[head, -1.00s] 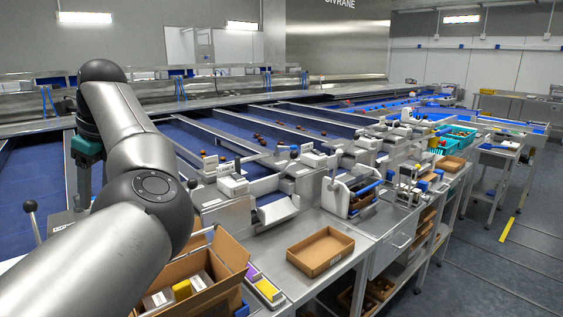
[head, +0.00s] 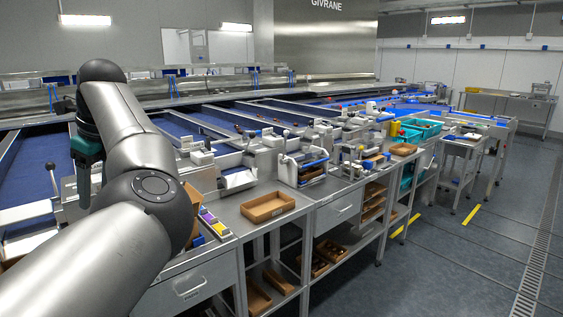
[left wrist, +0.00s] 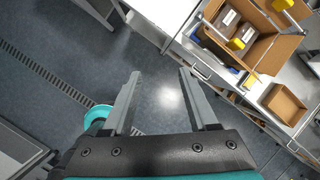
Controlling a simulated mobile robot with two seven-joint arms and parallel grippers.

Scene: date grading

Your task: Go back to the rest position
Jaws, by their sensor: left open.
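My left arm crosses the left side of the head view, and its gripper there is mostly hidden behind the arm. In the left wrist view my left gripper (left wrist: 160,92) is open. Its two fingers stand apart with nothing between them, over bare grey floor. My right gripper is not in either view.
A steel bench (head: 325,207) runs along blue conveyor lanes (head: 180,125). An empty cardboard tray (head: 267,208) lies on it. The left wrist view shows an open carton (left wrist: 265,60) on the bench. Teal crates (head: 420,128) stand farther back. The floor (head: 440,260) at right is clear.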

